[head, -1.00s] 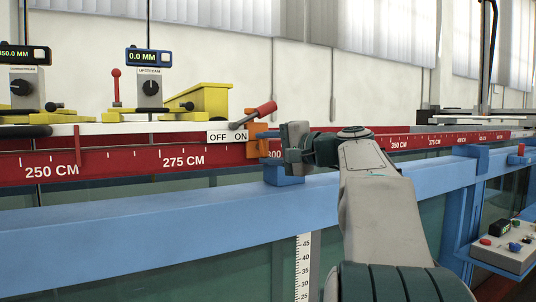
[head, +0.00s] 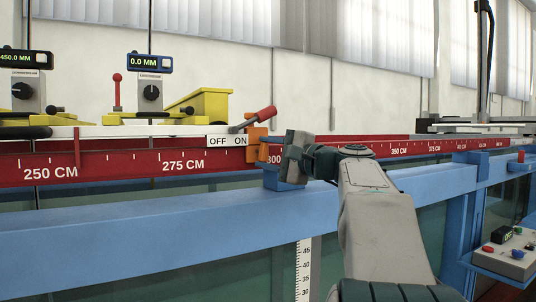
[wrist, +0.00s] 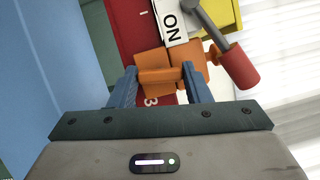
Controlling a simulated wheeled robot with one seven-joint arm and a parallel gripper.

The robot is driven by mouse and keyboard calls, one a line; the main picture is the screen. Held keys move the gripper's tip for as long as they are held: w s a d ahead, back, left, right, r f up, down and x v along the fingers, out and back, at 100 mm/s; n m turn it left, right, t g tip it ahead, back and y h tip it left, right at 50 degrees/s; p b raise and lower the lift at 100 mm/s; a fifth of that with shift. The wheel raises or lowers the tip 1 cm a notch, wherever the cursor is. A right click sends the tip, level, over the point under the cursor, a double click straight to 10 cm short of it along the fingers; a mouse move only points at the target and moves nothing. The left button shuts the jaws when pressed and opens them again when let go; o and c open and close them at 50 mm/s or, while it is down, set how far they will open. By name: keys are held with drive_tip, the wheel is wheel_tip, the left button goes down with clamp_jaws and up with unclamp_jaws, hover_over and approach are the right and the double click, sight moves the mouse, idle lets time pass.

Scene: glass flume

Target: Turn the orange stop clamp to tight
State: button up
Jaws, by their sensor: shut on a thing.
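The orange stop clamp (head: 258,138) sits on the red rail by the 300 mark, right of the OFF/ON label. The wrist view shows its orange bar (wrist: 160,75) between the two blue-grey fingers of my gripper (wrist: 160,88). My gripper is shut on this orange part. In the head view my grey gripper body is tilted against the clamp's right side and hides the fingertips and part of the clamp. I cannot tell from the pictures how tight the clamp is.
A lever with a red handle (head: 260,118) rises just above the clamp; it is close to the grip in the wrist view (wrist: 238,66). A blue beam (head: 150,215) runs below the rail. Yellow carriages (head: 208,104) stand to the left. A control box (head: 508,252) is at lower right.

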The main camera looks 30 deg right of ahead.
drive_tip(key=o, duration=1)
drive_tip(key=b+v, duration=0.1)
drive_tip(key=v, duration=1.2)
drive_tip(key=shift+s+d+b, duration=0.2)
drive_tip(key=shift+s+b, duration=0.15)
drive_tip(key=shift+b, duration=0.05)
